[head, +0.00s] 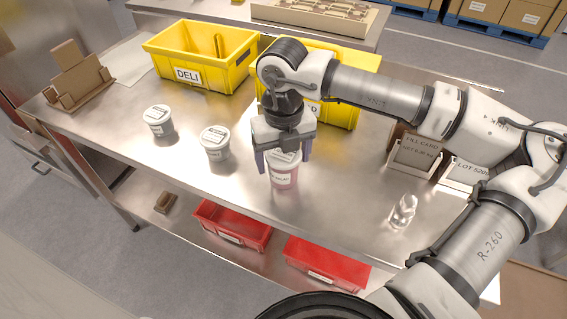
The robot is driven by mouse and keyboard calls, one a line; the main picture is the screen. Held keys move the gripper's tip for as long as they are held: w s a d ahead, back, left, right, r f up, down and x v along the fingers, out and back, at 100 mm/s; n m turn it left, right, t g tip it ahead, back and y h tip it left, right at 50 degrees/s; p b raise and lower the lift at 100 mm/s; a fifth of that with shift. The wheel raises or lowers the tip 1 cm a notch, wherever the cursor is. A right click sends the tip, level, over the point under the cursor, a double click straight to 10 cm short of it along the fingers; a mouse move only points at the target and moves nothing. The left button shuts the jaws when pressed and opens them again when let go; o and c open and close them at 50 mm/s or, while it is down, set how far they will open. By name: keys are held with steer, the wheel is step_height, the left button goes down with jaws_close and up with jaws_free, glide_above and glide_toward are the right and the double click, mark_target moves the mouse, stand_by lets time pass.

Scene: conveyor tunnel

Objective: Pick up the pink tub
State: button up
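The pink tub (284,178) has a white lid and a label, and its contents show pink through the clear side. It stands upright on the steel table (340,205), right of two similar tubs. My gripper (284,164) points down over it, with one finger on its left and one on its right. The fingers are apart and look slightly wider than the tub, so the gripper appears open. The gripper body hides part of the lid, and contact with the sides is hard to make out.
Two grey tubs, a near one (215,145) and a farther one (159,122), stand to the left. A yellow DELI crate (212,80) and another yellow crate (343,110) stand behind. A clear bottle (403,212) and card holder (413,155) are right. Red bins (232,225) sit below.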

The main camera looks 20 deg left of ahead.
steer(key=c, duration=0.7)
steer(key=shift+r, duration=0.15)
steer(key=shift+c, duration=0.2)
step_height(320, 180, up, 20)
steer(key=b, duration=0.2)
steer(key=o, duration=0.5)
steer(key=c, duration=0.7)
steer(key=shift+c, duration=0.2)
